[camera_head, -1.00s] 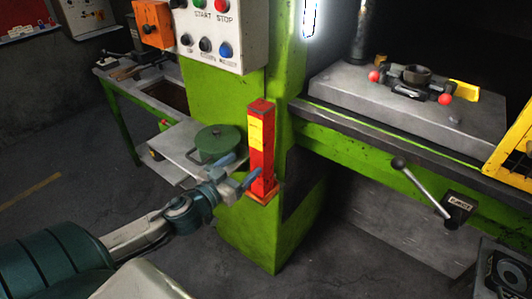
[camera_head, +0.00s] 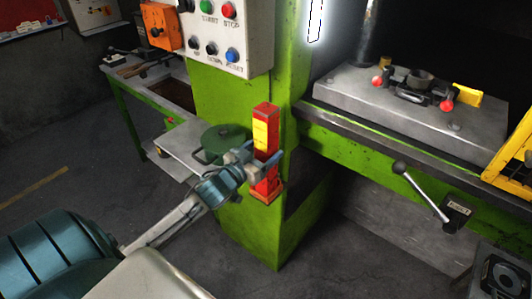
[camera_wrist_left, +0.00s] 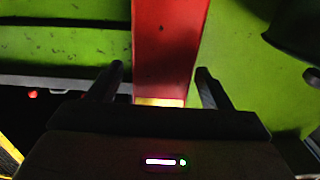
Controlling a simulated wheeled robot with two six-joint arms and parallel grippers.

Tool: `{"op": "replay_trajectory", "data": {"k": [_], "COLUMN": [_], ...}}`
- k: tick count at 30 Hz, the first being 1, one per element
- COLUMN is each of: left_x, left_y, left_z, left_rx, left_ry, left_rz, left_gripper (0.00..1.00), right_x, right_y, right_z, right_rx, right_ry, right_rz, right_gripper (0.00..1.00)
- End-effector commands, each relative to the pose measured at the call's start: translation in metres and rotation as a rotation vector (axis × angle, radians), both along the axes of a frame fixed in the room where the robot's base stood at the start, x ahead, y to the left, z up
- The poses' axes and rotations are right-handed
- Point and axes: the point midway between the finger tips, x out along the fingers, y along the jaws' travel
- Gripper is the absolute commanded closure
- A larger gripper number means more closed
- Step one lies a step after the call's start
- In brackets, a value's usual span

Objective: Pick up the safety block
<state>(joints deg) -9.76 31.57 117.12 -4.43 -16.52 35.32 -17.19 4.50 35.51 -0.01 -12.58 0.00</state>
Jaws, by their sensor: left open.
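The safety block (camera_head: 266,125) is an upright red post with a yellow label. It stands on a small orange-red ledge (camera_head: 267,193) on the green press column. My left gripper (camera_head: 262,165) is at the block's middle and hides part of it. In the left wrist view the block (camera_wrist_left: 168,45) passes between the two fingers of the left gripper (camera_wrist_left: 160,85). The fingers are apart, with a gap visible at least on the right side. My right gripper is in neither view.
A control panel (camera_head: 228,45) with buttons is above the block. A green round pot (camera_head: 220,143) stands on a side shelf, close behind my gripper. The press bed (camera_head: 410,115) with its die is at the right. A lever (camera_head: 420,190) sticks out below it.

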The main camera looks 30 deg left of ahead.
Motion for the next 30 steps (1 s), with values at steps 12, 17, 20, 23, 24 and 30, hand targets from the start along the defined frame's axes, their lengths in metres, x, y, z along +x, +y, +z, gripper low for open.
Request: {"op": "replay_trajectory", "data": {"k": [12,17,20,23,24,30], "left_x": [0.033,0.033,0.033,0.033,0.032,0.032], "left_y": [-0.002,-0.002,-0.002,-0.002,-0.002,-0.002], "left_z": [0.003,0.003,0.003,0.003,0.003,0.003], "left_rx": [0.000,0.000,0.000,0.000,0.000,0.000], "left_ry": [0.000,0.000,0.000,0.000,0.000,0.000], "left_rz": [0.000,0.000,0.000,0.000,0.000,0.000], "left_gripper": [0.27,0.27,0.43,0.63,0.70,1.00], "right_x": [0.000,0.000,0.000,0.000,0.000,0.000], "right_y": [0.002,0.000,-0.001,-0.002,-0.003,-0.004], "right_z": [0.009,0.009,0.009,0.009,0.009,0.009], "right_rx": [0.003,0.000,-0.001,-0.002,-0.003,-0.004], "right_ry": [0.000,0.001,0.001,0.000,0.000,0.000], "right_rz": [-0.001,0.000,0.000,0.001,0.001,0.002], "right_gripper": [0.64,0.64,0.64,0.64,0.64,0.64]}}
